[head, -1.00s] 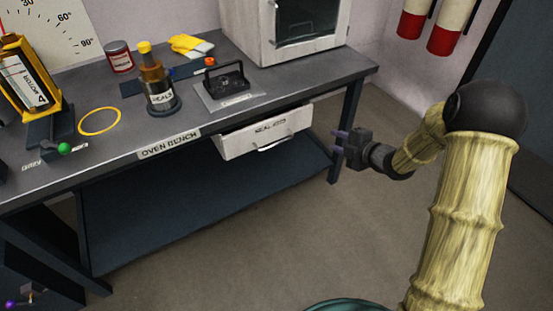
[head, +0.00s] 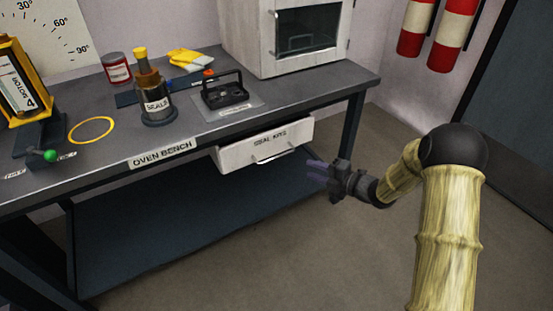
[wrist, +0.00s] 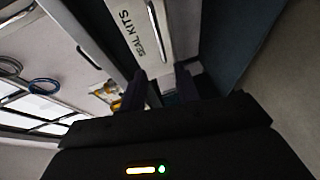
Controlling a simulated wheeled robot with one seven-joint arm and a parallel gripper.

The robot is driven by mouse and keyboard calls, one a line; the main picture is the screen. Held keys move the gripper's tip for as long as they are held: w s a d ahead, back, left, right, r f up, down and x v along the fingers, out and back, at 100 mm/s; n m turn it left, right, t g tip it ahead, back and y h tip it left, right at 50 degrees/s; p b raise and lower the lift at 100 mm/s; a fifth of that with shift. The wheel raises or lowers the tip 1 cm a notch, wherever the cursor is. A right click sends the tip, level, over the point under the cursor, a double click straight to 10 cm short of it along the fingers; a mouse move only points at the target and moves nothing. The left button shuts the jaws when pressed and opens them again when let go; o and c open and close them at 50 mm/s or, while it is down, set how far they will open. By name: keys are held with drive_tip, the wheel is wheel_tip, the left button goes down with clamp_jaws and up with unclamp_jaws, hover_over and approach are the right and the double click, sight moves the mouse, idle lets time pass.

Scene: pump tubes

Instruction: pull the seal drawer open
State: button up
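The white seal drawer (head: 235,157), with a "SEAL KITS" label, is set under the front edge of the oven bench. No inside of the drawer shows. Its pale bar handle (head: 277,156) runs along the front below the label. My gripper (head: 314,172) is just right of and in front of the drawer, apart from the handle. Its purplish fingers are spread and empty. In the wrist view the drawer front (wrist: 127,18) is at the top, beyond my gripper (wrist: 160,86), with the two dark fingers apart.
The oven bench (head: 50,190) carries a seals bottle (head: 155,95), a black-handled part (head: 224,95), a red can (head: 116,69), yellow gloves (head: 188,58) and a white oven (head: 262,45). A bench leg (head: 352,130) stands right of the drawer. Floor in front is clear.

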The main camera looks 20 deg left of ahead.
sight(277, 158)
drive_tip(key=b+x, duration=0.3)
drive_tip(key=x, duration=1.2)
drive_tip(key=shift+s+f, duration=0.1)
clamp_jaws()
